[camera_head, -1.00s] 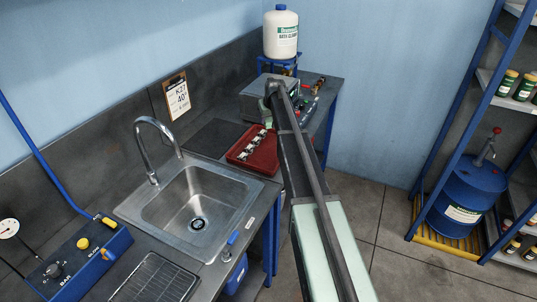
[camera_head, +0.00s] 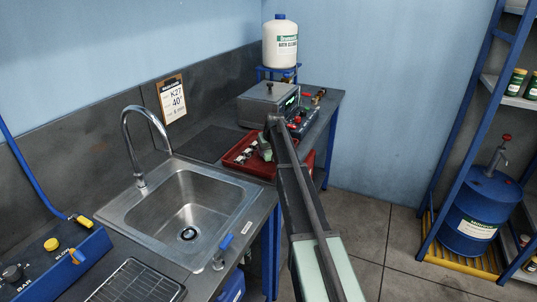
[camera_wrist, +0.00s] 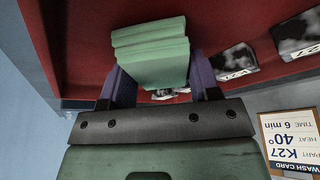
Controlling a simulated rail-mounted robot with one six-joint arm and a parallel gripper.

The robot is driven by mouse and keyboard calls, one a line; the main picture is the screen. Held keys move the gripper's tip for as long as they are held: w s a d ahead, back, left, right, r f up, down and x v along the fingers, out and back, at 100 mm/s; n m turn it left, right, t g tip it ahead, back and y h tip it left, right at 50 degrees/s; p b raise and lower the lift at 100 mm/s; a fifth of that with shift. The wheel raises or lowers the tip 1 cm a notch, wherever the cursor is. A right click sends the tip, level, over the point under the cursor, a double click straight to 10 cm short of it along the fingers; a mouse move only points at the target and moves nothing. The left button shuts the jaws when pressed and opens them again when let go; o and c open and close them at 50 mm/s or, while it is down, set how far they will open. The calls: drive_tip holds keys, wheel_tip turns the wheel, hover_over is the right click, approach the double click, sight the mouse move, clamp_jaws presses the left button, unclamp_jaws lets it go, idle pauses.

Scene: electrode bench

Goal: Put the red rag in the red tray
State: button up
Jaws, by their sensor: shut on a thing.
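My gripper (camera_wrist: 160,85) is shut on a folded green cloth (camera_wrist: 150,48), held between its two purple fingers in the wrist view. The cloth shows small and green in the head view (camera_head: 266,152). No red rag can be made out. The red tray (camera_head: 236,162) lies on the dark bench between the sink and a grey instrument, and my arm hides its right part. In the wrist view the red tray (camera_wrist: 80,30) fills the background beyond the cloth. I cannot tell whether the cloth touches the tray.
Small labelled metal parts (camera_wrist: 238,62) lie in the tray. The sink (camera_head: 190,210) with its tall tap is left of it. The grey instrument (camera_head: 268,102) and a white bottle (camera_head: 280,42) stand behind. A wash card (camera_wrist: 292,142) shows in the wrist view.

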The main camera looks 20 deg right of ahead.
drive_tip(key=shift+f, duration=0.15)
drive_tip(key=o, duration=0.8)
drive_tip(key=shift+r, duration=0.4)
drive_tip(key=p+v, duration=1.1)
drive_tip(key=shift+s+r, duration=0.15)
drive_tip(key=shift+r, duration=0.15)
